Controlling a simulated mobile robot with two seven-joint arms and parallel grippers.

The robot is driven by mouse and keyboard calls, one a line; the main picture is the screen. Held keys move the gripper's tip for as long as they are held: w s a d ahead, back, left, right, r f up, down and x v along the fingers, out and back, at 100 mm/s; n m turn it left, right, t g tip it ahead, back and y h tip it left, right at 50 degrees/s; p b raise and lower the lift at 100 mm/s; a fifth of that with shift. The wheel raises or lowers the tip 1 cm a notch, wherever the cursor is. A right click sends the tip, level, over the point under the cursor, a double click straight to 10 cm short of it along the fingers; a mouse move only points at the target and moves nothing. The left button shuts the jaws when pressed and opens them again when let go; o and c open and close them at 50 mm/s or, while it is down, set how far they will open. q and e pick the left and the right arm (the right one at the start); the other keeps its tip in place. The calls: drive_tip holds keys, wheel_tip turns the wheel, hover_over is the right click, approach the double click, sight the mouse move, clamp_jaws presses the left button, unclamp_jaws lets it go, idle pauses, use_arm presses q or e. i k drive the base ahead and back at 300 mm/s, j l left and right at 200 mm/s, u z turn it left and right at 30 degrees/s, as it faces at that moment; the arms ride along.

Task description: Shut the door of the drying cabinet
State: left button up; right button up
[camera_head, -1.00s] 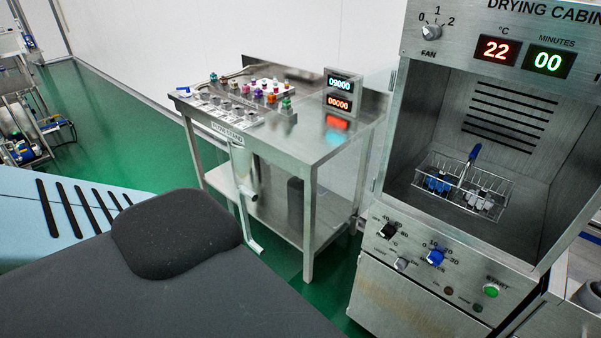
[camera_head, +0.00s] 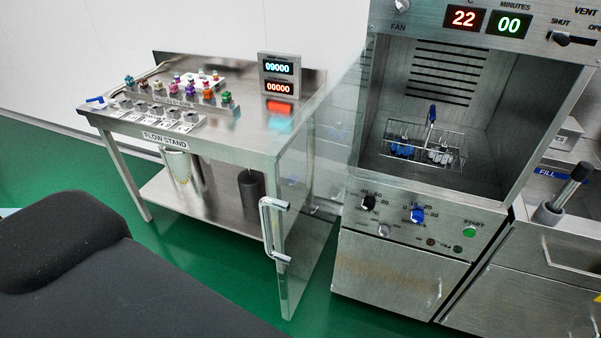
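The drying cabinet (camera_head: 356,200) stands right of centre with its front opening uncovered. Its clear door (camera_head: 318,190) is swung open to the left, hinged at the cabinet's left edge. The door's metal handle (camera_head: 272,230) is on its free edge, in front of the flow stand. A wire basket (camera_head: 424,150) with blue and white items and a blue-handled grip sits inside the chamber. Neither of my grippers is in view.
The flow stand (camera_head: 250,145), a steel table with coloured fittings and a display, is behind and left of the open door. A steel counter (camera_head: 520,275) with a black-handled lever adjoins the cabinet on the right. Green floor (camera_head: 190,255) is clear in front of the stand.

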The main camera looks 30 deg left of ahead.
sight(343, 178)
drive_tip(key=k+j, duration=0.1)
drive_tip(key=j, duration=0.25)
drive_tip(key=k+j+z, duration=0.1)
drive_tip(key=j, duration=0.25)
drive_tip(key=k+j+z, duration=0.1)
drive_tip(key=j, duration=0.25)
drive_tip(key=k+j, duration=0.2)
drive_tip(key=j, duration=0.15)
drive_tip(key=i+z, duration=0.15)
